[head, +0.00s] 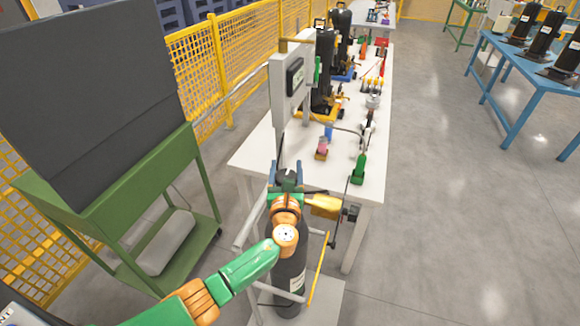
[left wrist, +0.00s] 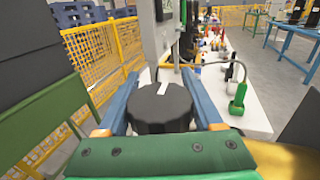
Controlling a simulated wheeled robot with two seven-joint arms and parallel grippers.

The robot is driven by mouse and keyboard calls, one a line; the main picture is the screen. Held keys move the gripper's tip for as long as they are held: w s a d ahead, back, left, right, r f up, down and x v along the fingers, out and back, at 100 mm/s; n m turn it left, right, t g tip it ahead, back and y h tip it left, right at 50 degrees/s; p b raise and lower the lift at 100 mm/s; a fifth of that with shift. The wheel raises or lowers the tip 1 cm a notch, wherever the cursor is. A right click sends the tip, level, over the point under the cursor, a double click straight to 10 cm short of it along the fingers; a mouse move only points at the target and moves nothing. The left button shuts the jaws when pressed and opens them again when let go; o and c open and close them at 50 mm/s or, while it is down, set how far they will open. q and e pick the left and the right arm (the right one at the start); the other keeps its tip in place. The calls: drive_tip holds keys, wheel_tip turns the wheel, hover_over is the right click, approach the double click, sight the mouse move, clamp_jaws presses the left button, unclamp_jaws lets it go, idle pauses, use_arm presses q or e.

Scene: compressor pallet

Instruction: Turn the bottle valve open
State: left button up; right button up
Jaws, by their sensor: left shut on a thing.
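The gas bottle (head: 289,265) is a dark cylinder standing upright on a pale base in front of the white table. Its valve is a black ribbed knob with a white mark on top; it shows large in the left wrist view (left wrist: 160,106) and small at the bottle's top in the head view (head: 288,176). My left gripper (head: 286,180) is over the bottle's top, its blue fingers (left wrist: 163,98) on either side of the knob and shut on it. The lower part of the knob is hidden by my gripper. My right gripper is in neither view.
The white table (head: 262,153) behind the bottle holds compressors, a green fitting (head: 358,170) and small parts. A grey box with a display (head: 291,85) stands near the knob. A green stand (head: 110,215) is at left, yellow fencing behind. The floor at right is clear.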

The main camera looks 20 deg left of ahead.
use_arm(q)
drive_tip(key=n+g+y+b, duration=0.1)
drive_tip(key=y, duration=0.1)
drive_tip(key=n+g+y+b, duration=0.1)
drive_tip(key=n+y+b, duration=0.1)
drive_tip(key=shift+s+a+f, duration=0.15)
drive_tip(key=shift+a, duration=0.25)
drive_tip(key=shift+s+a+r+n+g+y+b, duration=0.2)
drive_tip(key=shift+n+g+y+b, duration=0.4)
drive_tip(key=shift+y+b, duration=0.2)
drive_tip(key=shift+s+a+r+n+g+y+b, duration=0.15)
drive_tip(key=shift+n+g+y+b, duration=0.45)
drive_tip(key=shift+y, duration=0.3)
drive_tip(key=shift+w, duration=0.1)
drive_tip(key=o, duration=1.4)
drive_tip(key=shift+f, duration=0.15)
drive_tip(key=shift+c, duration=0.2)
drive_tip(key=v, duration=0.7)
